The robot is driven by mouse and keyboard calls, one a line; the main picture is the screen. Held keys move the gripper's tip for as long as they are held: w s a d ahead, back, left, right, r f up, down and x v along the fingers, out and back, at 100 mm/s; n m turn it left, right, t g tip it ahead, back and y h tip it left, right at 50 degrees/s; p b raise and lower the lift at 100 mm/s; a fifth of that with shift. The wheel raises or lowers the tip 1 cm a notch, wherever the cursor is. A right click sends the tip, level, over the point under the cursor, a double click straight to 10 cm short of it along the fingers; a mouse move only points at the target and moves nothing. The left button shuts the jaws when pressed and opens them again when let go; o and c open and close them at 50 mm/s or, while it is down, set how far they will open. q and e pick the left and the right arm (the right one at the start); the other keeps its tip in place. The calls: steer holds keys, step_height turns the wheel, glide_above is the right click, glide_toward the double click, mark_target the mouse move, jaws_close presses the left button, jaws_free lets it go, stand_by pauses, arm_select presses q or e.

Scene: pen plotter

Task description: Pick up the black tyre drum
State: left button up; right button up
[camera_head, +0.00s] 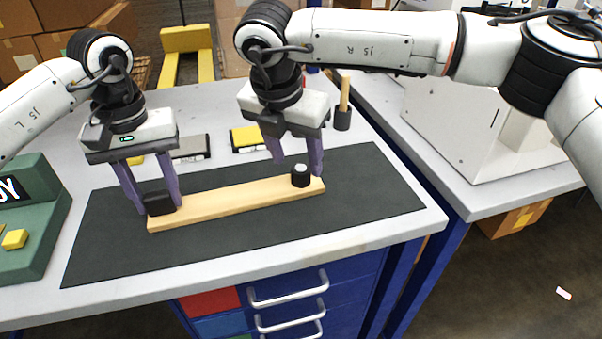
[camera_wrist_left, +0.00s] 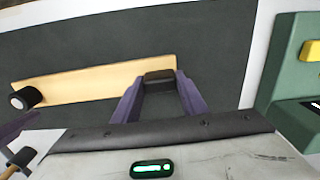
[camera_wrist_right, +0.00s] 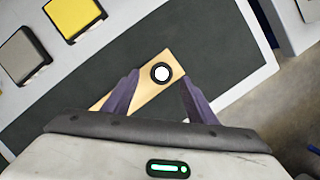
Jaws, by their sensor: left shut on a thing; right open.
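The black tyre drum (camera_head: 300,177), a small dark cylinder with a white top, stands at the right end of a wooden board (camera_head: 235,201). It also shows in the right wrist view (camera_wrist_right: 161,72) and in the left wrist view (camera_wrist_left: 27,97). My right gripper (camera_head: 297,172) is open, with its purple fingers on either side of the drum and a gap visible in the right wrist view. My left gripper (camera_head: 158,204) is shut on a black block (camera_head: 159,203) at the board's left end; the block also shows in the left wrist view (camera_wrist_left: 160,80).
The board lies on a dark mat (camera_head: 385,195) on a grey table. Behind the mat are a yellow pad (camera_head: 247,138), a grey pad (camera_head: 190,147) and a wooden-handled tool (camera_head: 343,112). A green stand (camera_head: 45,235) is at the left. The mat's right part is clear.

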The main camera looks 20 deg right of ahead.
mark_target(300, 169)
steer(key=x, duration=0.3)
steer(key=shift+d+f, duration=0.2)
steer(key=shift+f, duration=0.05)
steer(key=c, duration=1.1)
steer(key=shift+c, duration=0.2)
steer(key=shift+r, duration=0.1)
arm_select(q)
steer(key=o, duration=1.2)
steer(key=shift+c, duration=0.2)
arm_select(e)
step_height(300, 169, up, 10)
